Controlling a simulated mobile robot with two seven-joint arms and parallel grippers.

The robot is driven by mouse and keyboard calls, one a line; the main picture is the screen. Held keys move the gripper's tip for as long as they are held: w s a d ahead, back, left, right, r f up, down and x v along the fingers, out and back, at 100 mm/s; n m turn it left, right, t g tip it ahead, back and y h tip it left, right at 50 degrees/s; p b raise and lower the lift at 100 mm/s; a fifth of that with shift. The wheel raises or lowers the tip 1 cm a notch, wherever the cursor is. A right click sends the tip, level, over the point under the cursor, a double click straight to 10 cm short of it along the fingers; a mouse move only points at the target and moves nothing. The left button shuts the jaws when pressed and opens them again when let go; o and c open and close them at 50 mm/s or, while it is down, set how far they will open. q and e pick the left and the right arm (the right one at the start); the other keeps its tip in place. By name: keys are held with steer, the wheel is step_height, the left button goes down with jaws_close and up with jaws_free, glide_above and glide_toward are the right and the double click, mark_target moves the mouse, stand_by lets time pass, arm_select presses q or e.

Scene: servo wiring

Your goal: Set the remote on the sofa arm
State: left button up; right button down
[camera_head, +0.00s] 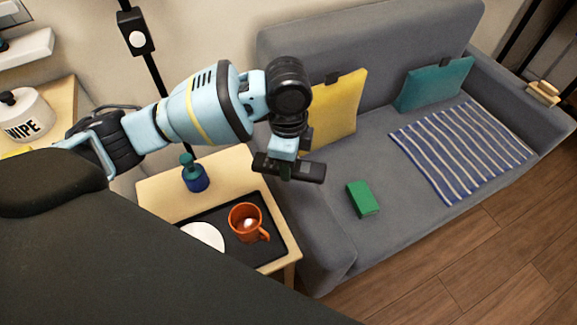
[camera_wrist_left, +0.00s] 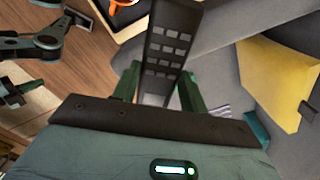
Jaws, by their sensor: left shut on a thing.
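My left gripper (camera_head: 284,158) is shut on the dark remote (camera_head: 308,171) and holds it over the side table's edge and the near sofa arm. In the left wrist view, the remote (camera_wrist_left: 171,42) shows its rows of grey buttons between the green fingers of my left gripper (camera_wrist_left: 158,92). The grey sofa arm (camera_head: 319,238) at the sofa's left end is bare where it shows; its back part is hidden behind the gripper and remote. The remote appears above the arm, not touching it.
The side table (camera_head: 161,192) holds a black tray (camera_head: 273,209) with an orange mug (camera_head: 243,222) and a white plate (camera_head: 203,237), and a blue pot (camera_head: 196,180). On the sofa are a green box (camera_head: 362,198), a yellow cushion (camera_head: 341,112), a teal cushion (camera_head: 434,84) and a striped blanket (camera_head: 462,149).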

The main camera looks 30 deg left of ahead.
arm_select(q)
steer(key=w+d+f+m+b, duration=0.2)
steer(key=w+f+m+b, duration=0.3)
steer(key=f+m, duration=0.3)
steer(key=shift+w+m+b, duration=0.4)
steer(key=shift+m, duration=0.7)
steer(key=shift+d+f, duration=0.1)
steer(key=shift+f, duration=0.1)
steer(key=b, duration=0.1)
glide_above(304, 194)
steer(key=shift+d+f, duration=0.1)
steer(key=shift+f, duration=2.9)
step_height(304, 194, down, 4)
steer(key=shift+r+b, duration=0.15)
steer(key=shift+b, duration=0.5)
